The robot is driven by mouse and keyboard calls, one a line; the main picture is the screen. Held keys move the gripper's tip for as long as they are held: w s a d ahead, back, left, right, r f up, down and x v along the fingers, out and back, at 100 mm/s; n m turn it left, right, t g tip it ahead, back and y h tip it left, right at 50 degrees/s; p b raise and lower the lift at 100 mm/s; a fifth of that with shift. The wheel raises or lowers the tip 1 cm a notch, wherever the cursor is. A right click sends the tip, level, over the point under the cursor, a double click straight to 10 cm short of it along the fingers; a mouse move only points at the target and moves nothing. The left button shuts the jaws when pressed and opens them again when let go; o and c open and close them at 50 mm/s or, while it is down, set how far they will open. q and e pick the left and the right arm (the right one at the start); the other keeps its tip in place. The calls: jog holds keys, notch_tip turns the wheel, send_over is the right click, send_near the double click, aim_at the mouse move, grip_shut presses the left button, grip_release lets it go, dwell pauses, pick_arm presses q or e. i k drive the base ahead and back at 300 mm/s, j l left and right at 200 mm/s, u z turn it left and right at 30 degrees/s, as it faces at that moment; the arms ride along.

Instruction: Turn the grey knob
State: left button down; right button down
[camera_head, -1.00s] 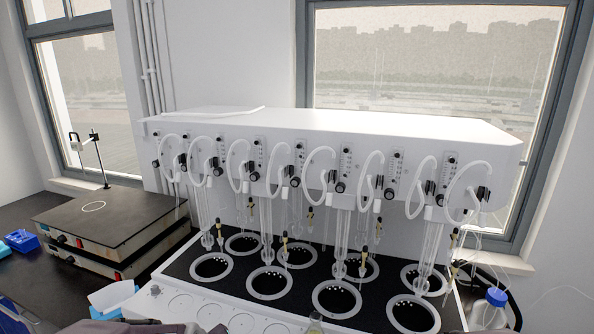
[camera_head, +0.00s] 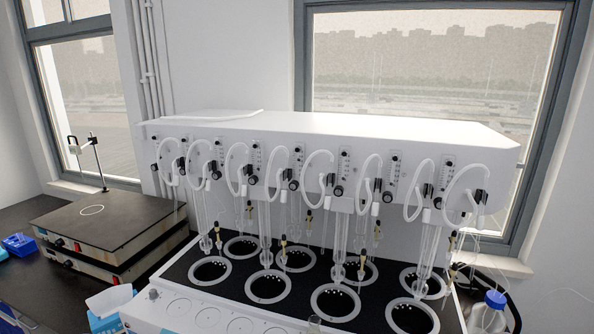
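The multi distiller (camera_head: 340,133) is a wide white machine with a row of flow gauges, hoses and small black knobs along its front, such as one black knob (camera_head: 338,191). A small grey knob (camera_head: 153,294) sits at the left end of its low white front panel, left of a row of round marks. Nothing touches this knob. Neither of my grippers is in view.
Stacked hot plates (camera_head: 92,226) stand on the dark bench at left. A blue box (camera_head: 19,244) lies beside them. A box with white tissue (camera_head: 108,301) stands left of the front panel. A blue-capped bottle (camera_head: 488,315) stands at lower right. Glass tubes hang over round openings.

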aim_at(153, 292)
jog(key=i+j+u, duration=0.2)
jog(key=j, duration=0.25)
jog(key=j+u, duration=0.2)
jog(key=j, duration=0.25)
jog(key=i+j+u, duration=0.25)
jog(key=j, duration=0.2)
jog(key=i+j+u, duration=0.2)
jog(key=j, duration=0.2)
jog(key=i+j+u, duration=0.2)
jog(key=j, duration=0.15)
